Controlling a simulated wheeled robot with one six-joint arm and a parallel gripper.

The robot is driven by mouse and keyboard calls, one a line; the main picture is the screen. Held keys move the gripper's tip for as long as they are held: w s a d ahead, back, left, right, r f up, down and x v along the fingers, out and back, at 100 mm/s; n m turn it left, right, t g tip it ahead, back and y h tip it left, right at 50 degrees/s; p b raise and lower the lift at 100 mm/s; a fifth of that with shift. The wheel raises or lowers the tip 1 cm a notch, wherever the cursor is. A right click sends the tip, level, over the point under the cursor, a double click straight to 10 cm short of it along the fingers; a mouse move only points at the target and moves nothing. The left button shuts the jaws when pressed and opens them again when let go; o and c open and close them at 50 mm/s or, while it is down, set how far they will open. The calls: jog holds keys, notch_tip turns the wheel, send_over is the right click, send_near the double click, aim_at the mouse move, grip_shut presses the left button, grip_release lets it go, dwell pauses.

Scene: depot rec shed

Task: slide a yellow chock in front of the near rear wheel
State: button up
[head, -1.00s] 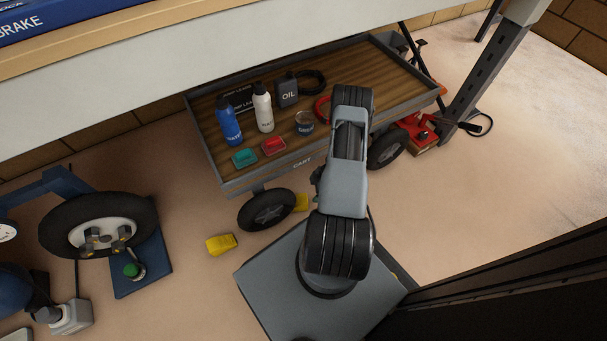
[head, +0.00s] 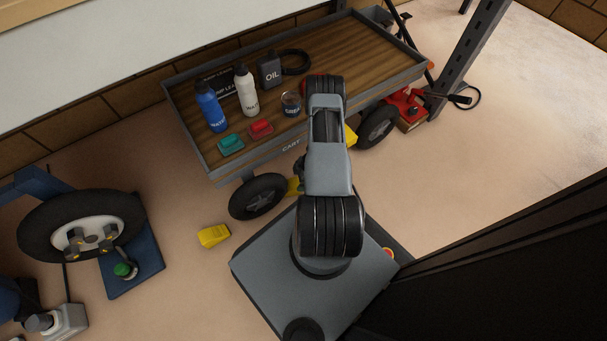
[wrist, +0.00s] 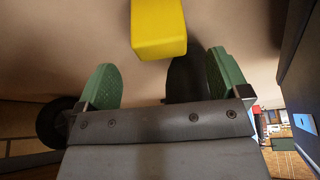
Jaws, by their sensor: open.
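In the head view a yellow chock (head: 213,236) lies on the floor to the left of the cart's near wheel (head: 258,197). Another yellow piece (head: 294,187) shows just right of that wheel, partly hidden by my arm. A third yellow piece (head: 351,135) shows beside the cart's other wheel (head: 378,127), also partly hidden. My gripper is hidden by my arm in the head view. In the wrist view my gripper (wrist: 164,73) is open, its green pads apart. A yellow chock (wrist: 158,30) shows ahead of the gap between them, with a dark wheel (wrist: 188,78) behind it; I cannot tell which chock this is.
The cart (head: 290,145) carries bottles, an oil can, a tin and small teal and red items. A red jack (head: 405,103) stands at its right end. A mounted wheel (head: 84,232) and blue plate (head: 135,268) stand at left. Floor right of my arm is clear.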

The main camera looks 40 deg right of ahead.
aim_at(296, 183)
jog(key=shift+b+x, duration=1.35)
jog(key=shift+x, duration=2.25)
jog(key=shift+r, duration=0.1)
jog(key=shift+a, duration=0.1)
jog(key=c, duration=1.2)
